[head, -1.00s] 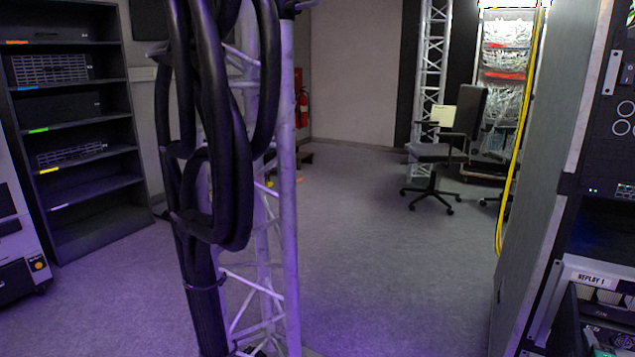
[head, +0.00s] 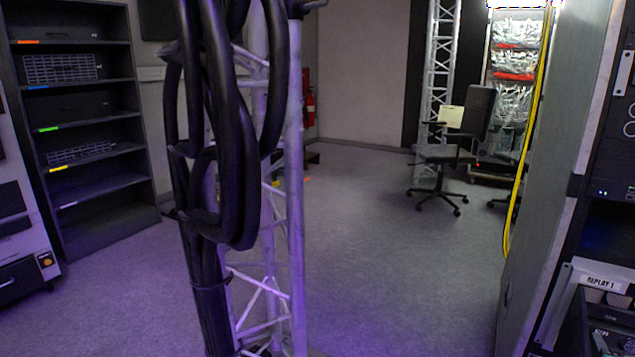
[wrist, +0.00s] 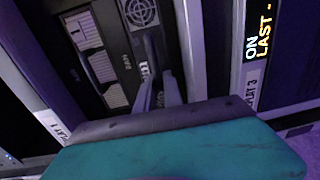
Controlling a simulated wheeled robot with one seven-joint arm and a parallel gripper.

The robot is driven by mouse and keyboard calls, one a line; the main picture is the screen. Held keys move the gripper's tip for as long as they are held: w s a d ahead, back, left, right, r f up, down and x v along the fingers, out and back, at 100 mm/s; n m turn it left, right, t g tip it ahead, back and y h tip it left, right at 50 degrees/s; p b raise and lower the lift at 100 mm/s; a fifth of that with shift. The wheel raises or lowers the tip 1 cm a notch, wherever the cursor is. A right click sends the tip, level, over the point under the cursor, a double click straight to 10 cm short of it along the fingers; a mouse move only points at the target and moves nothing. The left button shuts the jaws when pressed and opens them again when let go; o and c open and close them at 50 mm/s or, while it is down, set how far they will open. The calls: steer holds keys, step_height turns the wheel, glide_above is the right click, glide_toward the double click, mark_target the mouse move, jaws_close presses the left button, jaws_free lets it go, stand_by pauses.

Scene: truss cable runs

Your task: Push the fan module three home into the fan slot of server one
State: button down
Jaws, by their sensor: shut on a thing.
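In the wrist view my gripper (wrist: 160,82) reaches away from the camera, its two pale fingers close together at the picture's middle. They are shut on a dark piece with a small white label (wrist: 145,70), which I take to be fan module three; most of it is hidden. A round fan grille (wrist: 142,12) shows just beyond it. Pale slatted blocks (wrist: 92,50) lie to its left inside the open server (wrist: 112,75). I cannot tell how deep the module sits. In the head view the open server (head: 578,335) shows at the lower right under a "REPLAY 1" label; my gripper is not there.
A teal slab with a dark edge (wrist: 180,150) fills the bottom of the wrist view. Pale rails (wrist: 190,50) and a lit display (wrist: 258,35) stand on the right.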

steer(key=shift+f, duration=0.15)
steer(key=shift+w+d, duration=0.1)
steer(key=shift+w+d+b, duration=0.1)
steer(key=shift+w+b, duration=0.1)
steer(key=shift+b, duration=0.15)
steer(key=shift+w+d+b, duration=0.15)
steer(key=shift+w+b, duration=0.15)
steer(key=shift+w, duration=0.05)
steer(key=shift+w+d+f, duration=0.1)
steer(key=shift+w, duration=0.1)
steer(key=shift+w, duration=0.1)
steer(key=shift+w+d+b, duration=0.25)
steer(key=shift+w+b, duration=0.05)
steer(key=shift+b, duration=0.2)
